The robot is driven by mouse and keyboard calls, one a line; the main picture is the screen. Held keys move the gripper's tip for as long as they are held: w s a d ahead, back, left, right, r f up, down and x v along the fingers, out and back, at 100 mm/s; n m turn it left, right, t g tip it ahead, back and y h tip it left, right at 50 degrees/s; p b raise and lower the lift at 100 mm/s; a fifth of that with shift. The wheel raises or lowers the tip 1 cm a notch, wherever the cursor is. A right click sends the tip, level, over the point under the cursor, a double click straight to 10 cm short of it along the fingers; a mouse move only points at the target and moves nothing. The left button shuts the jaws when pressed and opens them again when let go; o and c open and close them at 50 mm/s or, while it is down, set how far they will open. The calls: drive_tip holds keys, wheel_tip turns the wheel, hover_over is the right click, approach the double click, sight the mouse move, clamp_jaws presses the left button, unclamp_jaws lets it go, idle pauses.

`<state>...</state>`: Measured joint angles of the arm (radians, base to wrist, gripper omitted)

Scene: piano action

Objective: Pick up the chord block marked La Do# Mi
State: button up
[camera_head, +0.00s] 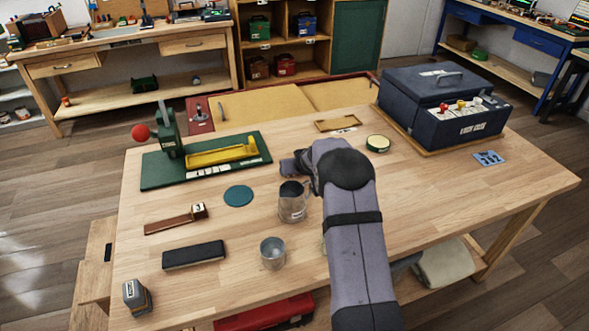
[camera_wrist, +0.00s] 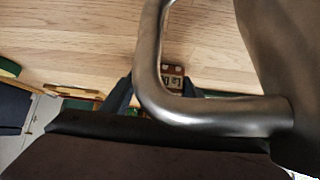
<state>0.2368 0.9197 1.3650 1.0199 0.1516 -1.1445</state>
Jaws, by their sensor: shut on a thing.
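The chord block (camera_wrist: 172,76) is a small brown block whose label partly reads "La Do"; the rest is hidden. It shows in the wrist view beyond a metal handle. My gripper (camera_head: 288,168) is low over the workbench, just behind the metal mug (camera_head: 292,207) in the head view. The head view does not show the block clearly. The mug's handle (camera_wrist: 150,55) crosses close before the wrist camera.
A metal cup (camera_head: 273,255), black block (camera_head: 194,255), hammer piece (camera_head: 172,224) and teal disc (camera_head: 238,196) lie on the workbench (camera_head: 460,205). A green board (camera_head: 155,178) with a yellow piece stands back left; a dark blue case (camera_head: 450,125) stands back right. The right front is clear.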

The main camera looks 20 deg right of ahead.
drive_tip(key=shift+r+p, duration=0.3)
drive_tip(key=shift+r, duration=0.4)
wheel_tip(320, 180, up, 2)
drive_tip(key=shift+r+p, duration=0.1)
drive_tip(key=shift+p, duration=0.35)
drive_tip(key=a+p, duration=0.9)
drive_tip(key=a, duration=0.7)
drive_tip(key=shift+a+f+p, duration=0.25)
drive_tip(key=shift+a+p, duration=0.4)
drive_tip(key=shift+a, duration=0.35)
drive_tip(key=shift+r, duration=0.1)
